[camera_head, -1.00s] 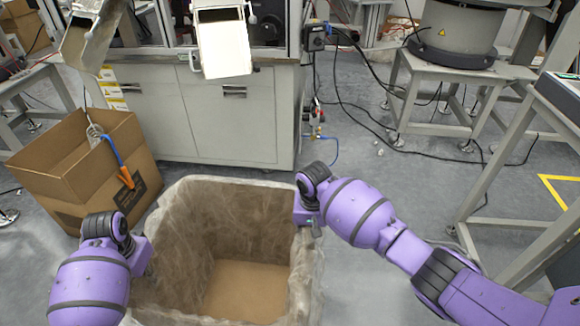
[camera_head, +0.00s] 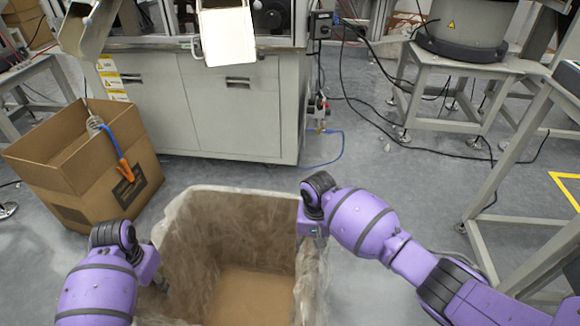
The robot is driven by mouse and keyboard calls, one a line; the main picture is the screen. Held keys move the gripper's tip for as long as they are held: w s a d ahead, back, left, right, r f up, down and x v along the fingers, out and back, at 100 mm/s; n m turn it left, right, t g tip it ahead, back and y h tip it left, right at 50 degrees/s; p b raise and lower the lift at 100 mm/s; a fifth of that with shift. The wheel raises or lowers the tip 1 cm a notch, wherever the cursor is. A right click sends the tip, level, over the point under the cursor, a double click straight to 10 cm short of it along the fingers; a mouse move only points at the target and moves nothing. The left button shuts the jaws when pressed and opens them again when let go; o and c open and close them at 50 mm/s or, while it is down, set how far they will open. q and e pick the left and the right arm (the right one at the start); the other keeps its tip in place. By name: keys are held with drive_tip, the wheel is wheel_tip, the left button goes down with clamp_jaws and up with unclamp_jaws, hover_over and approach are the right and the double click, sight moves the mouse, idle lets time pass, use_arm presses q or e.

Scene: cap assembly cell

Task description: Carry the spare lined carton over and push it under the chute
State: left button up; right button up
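The lined carton (camera_head: 172,213), an open brown box with clear plastic over its rim and walls, stands upright between my arms at the bottom middle. It looks empty inside. My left gripper (camera_head: 161,284) is at its left rim and my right gripper (camera_head: 318,236) at its right rim. Both appear closed on the carton's walls; the inner fingers are hard to see. Whether the carton touches the floor cannot be told. A grey metal chute (camera_head: 88,27) slopes down at the upper left. A second, pale chute (camera_head: 228,38) hangs in front of the machine.
Another open brown carton (camera_head: 75,195) stands on the floor near the left chute, with a blue and orange tool (camera_head: 117,158) on its rim. The grey cabinet (camera_head: 235,115) is ahead. A table frame (camera_head: 505,185) is at right. Floor between carton and cabinet is clear.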

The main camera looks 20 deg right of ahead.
use_arm(q)
drive_tip(key=shift+a, duration=0.15)
use_arm(e)
drive_tip(key=shift+w+d+r, duration=0.1)
drive_tip(key=shift+w+r, duration=0.1)
use_arm(q)
drive_tip(key=shift+r, duration=0.2)
wheel_tip(320, 180, up, 12)
drive_tip(key=shift+f, duration=0.25)
use_arm(e)
wheel_tip(320, 180, up, 12)
drive_tip(key=shift+d, duration=0.1)
drive_tip(key=shift+s+f, duration=0.1)
drive_tip(key=shift+s, duration=0.05)
idle(0.4)
